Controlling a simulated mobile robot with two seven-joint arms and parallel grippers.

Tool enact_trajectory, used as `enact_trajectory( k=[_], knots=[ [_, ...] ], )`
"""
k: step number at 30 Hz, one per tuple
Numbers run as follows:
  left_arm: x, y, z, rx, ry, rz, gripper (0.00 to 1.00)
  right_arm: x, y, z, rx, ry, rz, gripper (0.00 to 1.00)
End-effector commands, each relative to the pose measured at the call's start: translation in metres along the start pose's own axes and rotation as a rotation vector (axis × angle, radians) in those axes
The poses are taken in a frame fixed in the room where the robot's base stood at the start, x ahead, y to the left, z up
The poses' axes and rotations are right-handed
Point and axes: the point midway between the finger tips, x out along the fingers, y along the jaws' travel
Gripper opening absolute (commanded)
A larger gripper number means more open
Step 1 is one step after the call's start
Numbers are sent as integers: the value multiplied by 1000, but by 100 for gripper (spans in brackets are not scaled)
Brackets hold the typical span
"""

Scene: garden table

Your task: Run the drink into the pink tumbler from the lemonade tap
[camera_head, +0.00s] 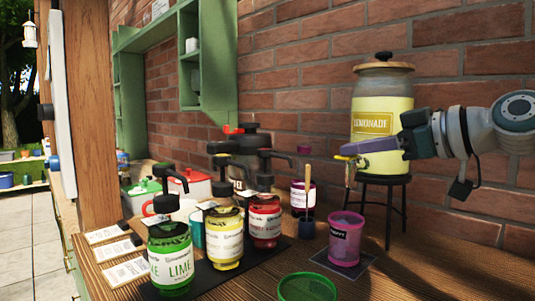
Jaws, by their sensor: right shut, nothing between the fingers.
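The lemonade dispenser (383,108) is a glass jar with a yellow label and a wooden lid. It stands on a dark stool-like stand (387,180) at the right. Its small brass-coloured tap (350,162) sticks out to the left. The pink tumbler (346,242) stands upright on a dark square mat (360,266), below the tap in the picture. I cannot tell whether it holds any drink, and no stream shows. My right gripper (348,151) reaches in from the right, shut and empty, with its fingertips at or just above the tap; contact is unclear. My left gripper is out of view.
Green lime (172,262), yellow (226,240) and red (265,222) pump bottles stand left of the tumbler. A green round lid or dish (306,288) lies at the front. A dark jar (298,198) stands behind. The brick wall (300,90) bounds the back.

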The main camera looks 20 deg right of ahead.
Motion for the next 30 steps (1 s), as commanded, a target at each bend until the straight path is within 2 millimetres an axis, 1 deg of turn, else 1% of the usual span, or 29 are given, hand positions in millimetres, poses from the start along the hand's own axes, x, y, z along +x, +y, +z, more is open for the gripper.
enact_trajectory(
  k=[1,3,7,8,10,30],
  knots=[
    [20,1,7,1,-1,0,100,3,-4,14,-60,0,12,0],
    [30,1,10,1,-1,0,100,4,-4,16,-130,0,31,0],
    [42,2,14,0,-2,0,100,4,-3,19,-230,-2,57,0],
    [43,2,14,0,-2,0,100,4,-3,19,-244,-1,60,0],
    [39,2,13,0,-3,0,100,4,-2,14,-245,-1,61,0],
    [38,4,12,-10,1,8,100,4,-2,14,-241,-3,60,0]
  ],
)
